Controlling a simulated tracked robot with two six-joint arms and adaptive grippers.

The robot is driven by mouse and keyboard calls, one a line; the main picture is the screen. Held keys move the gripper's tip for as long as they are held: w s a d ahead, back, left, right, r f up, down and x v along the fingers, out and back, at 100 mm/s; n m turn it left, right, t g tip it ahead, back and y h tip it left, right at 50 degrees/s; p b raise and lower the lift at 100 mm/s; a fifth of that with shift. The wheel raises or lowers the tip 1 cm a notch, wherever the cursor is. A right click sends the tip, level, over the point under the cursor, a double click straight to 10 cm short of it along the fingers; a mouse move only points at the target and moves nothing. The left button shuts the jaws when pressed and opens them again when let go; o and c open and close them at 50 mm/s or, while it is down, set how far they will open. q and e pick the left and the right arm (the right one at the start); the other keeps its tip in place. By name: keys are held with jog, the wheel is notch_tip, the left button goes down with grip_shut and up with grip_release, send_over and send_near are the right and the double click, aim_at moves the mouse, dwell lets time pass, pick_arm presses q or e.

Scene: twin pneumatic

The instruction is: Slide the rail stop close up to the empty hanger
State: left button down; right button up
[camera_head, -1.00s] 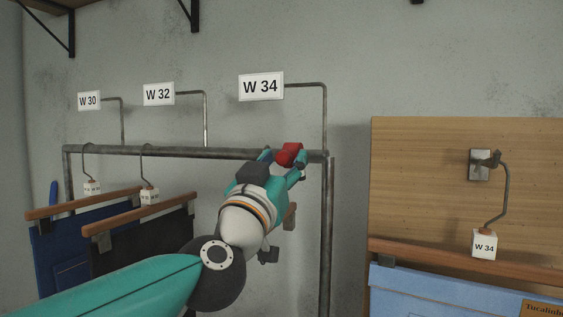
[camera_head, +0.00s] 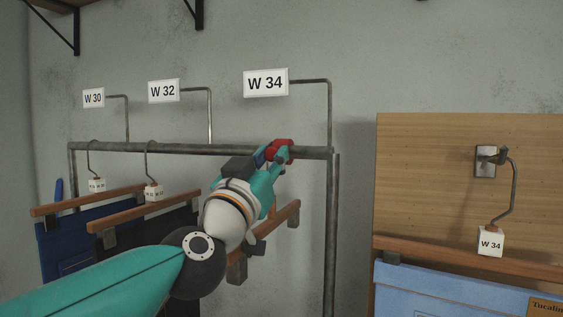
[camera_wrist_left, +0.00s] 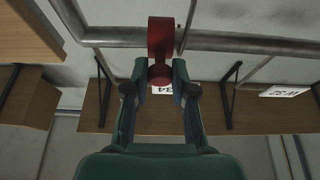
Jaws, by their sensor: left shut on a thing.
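The red rail stop (camera_head: 279,151) sits around the grey rail (camera_head: 315,153), near its right end. My left gripper (camera_head: 272,158) is shut on it from below. In the left wrist view, both fingers of my left gripper (camera_wrist_left: 160,80) close on the lower part of the red stop (camera_wrist_left: 161,38). A wooden hanger (camera_head: 286,213) with clips and no garment shows behind my left gripper. Its hook and the middle of its bar are hidden, so I cannot tell the gap between it and the stop. My right gripper is not in view.
Two hangers with dark trousers (camera_head: 75,243) hang at the rail's left. Signs W 30, W 32 and W 34 (camera_head: 265,83) stand above the rail. At right, light blue jeans (camera_head: 450,288) hang from a hook on a wooden board (camera_head: 430,170).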

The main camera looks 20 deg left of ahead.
pick_arm(q)
jog(key=shift+d, duration=0.1)
jog(key=c, duration=0.9)
grip_release()
jog(key=shift+c, duration=0.2)
jog(key=shift+s, duration=0.1)
jog(key=v, duration=1.2)
jog(key=shift+f, duration=0.1)
